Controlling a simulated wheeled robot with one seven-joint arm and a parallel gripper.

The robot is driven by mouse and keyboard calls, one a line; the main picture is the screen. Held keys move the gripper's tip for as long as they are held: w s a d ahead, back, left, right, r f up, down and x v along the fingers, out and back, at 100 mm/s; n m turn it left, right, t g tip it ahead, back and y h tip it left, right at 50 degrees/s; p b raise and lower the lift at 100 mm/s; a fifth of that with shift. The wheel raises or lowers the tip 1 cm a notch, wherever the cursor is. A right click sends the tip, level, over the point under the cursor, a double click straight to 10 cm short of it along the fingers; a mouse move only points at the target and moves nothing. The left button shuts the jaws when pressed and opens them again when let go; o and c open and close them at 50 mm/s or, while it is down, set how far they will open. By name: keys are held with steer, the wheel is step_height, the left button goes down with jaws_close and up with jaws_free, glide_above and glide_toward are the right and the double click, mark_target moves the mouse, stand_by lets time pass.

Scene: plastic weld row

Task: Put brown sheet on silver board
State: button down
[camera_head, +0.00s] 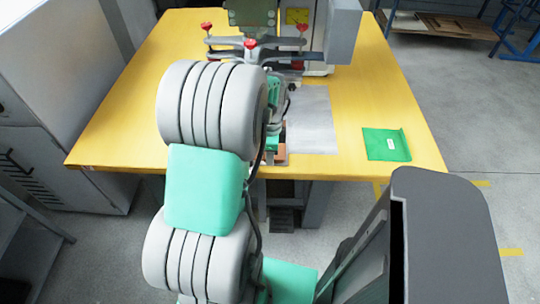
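The silver board (314,122) lies flat on the yellow table, right of my arm; my arm and gripper hide its left side. A small brown patch (281,157) shows just below my gripper at the table's front edge. It looks like part of the brown sheet, and the rest is hidden. My gripper (275,146) is low over the front of the table, left of the board's near end. My arm covers most of it, and its fingers cannot be made out. I cannot tell whether it holds or touches the sheet.
A green pouch with a white label (386,145) lies right of the board on the yellow table (365,80). A machine with red knobs (262,42) stands at the back. A grey cabinet (60,70) is at left. The table's left part is clear.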

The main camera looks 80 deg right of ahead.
steer(key=c, duration=1.6)
jaws_free()
step_height(320, 180, up, 12)
steer(key=w+a+r+n, duration=0.1)
steer(key=w+a+n, duration=0.3)
steer(key=w, duration=0.3)
steer(key=w+a+n, duration=0.3)
steer(key=w+n, duration=0.1)
steer(key=w, duration=0.2)
steer(key=w+a+n+t, duration=0.1)
steer(key=w+a+n, duration=0.85)
steer(key=a, duration=0.25)
steer(key=a+n, duration=0.5)
steer(key=a, duration=0.2)
steer(key=w+a+n+t, duration=0.1)
steer(key=a+n, duration=0.4)
steer(key=a, duration=0.3)
steer(key=w+a+f+n, duration=0.1)
steer(key=a+n, duration=0.5)
steer(key=a, duration=0.1)
steer(key=shift+a+t, duration=0.2)
steer(key=shift+t, duration=0.1)
